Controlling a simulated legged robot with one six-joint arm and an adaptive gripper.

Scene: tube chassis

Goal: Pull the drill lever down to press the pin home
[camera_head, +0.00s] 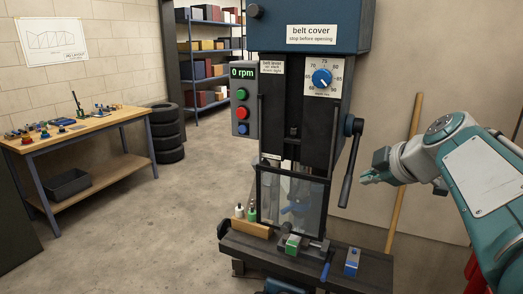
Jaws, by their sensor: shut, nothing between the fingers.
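The drill lever (350,165) is a dark arm on the right side of the drill press. It hangs down and slightly left from its hub, ending in a thick grip. My gripper (366,178) is just right of the lever's lower part in the picture, its fingers shut and empty, pointing left. A small gap seems to show between fingertips and lever; depth is hard to tell. A green block (292,242) sits on the press table (330,262), below the clear guard (305,205). I cannot make out the pin.
A blue block (351,261) and a wooden holder with small bottles (250,227) stand on the press table. A control box (244,103) reads 0 rpm. A wooden pole (404,170) leans behind my gripper. The workbench (75,140) and tyres (167,132) are far left.

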